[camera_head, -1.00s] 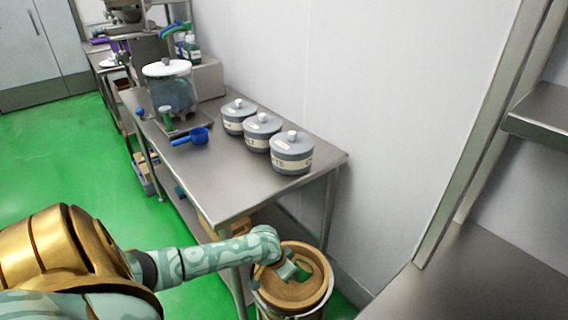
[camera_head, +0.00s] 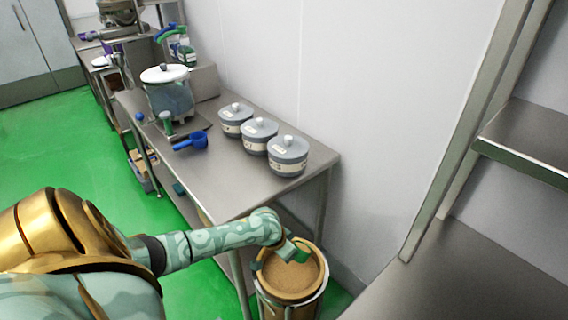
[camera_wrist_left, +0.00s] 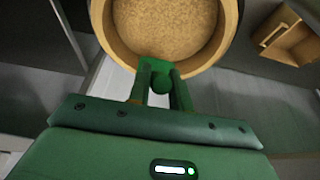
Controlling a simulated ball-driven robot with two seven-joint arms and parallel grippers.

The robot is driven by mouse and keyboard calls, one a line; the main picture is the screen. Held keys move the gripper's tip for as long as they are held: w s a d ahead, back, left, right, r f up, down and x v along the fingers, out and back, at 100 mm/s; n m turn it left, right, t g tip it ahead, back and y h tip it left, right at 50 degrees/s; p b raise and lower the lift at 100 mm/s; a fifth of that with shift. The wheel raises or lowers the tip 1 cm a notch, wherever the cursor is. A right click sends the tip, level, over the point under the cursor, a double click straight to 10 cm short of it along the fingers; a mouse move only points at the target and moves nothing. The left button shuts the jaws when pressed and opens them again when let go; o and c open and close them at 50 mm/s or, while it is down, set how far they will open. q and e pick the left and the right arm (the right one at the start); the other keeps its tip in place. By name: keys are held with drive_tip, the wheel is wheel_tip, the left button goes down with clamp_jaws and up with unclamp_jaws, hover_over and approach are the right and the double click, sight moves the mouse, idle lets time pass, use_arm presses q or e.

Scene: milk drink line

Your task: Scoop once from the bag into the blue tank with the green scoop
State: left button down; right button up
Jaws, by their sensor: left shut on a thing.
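The bag (camera_head: 262,271) is a tan, round-mouthed sack holding brown powder, at the bottom centre, below the table's near end. Its rim also shows at the top of the wrist view (camera_wrist_left: 101,28). My left gripper (camera_wrist_left: 160,88) is shut on the green scoop (camera_wrist_left: 154,66). Only part of the scoop shows in the wrist view; its bowl and any load cannot be made out. The bluish see-through tank (camera_head: 170,98) with a white lid stands on the table's far part. My right gripper is not in view.
A blue scoop (camera_head: 197,141) lies on the steel table (camera_head: 226,189) near the tank. Three grey lidded pots (camera_head: 287,156) stand along the wall side. A steel counter (camera_head: 450,270) is at the right. Green floor is open at the left.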

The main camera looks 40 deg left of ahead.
use_arm(q)
drive_tip(key=shift+r+t, duration=0.4)
drive_tip(key=shift+s+r+t+p, duration=0.15)
drive_tip(key=shift+r+t+p, duration=0.45)
drive_tip(key=shift+t, duration=0.4)
drive_tip(key=shift+r+t, duration=0.65)
drive_tip(key=shift+t, duration=0.55)
drive_tip(key=shift+r+t+h+b, duration=0.3)
drive_tip(key=shift+r+t+b, duration=0.2)
drive_tip(key=shift+t+b, duration=0.4)
drive_tip(key=shift+r+t, duration=0.55)
drive_tip(key=shift+t, duration=0.05)
drive_tip(key=shift+d, duration=0.1)
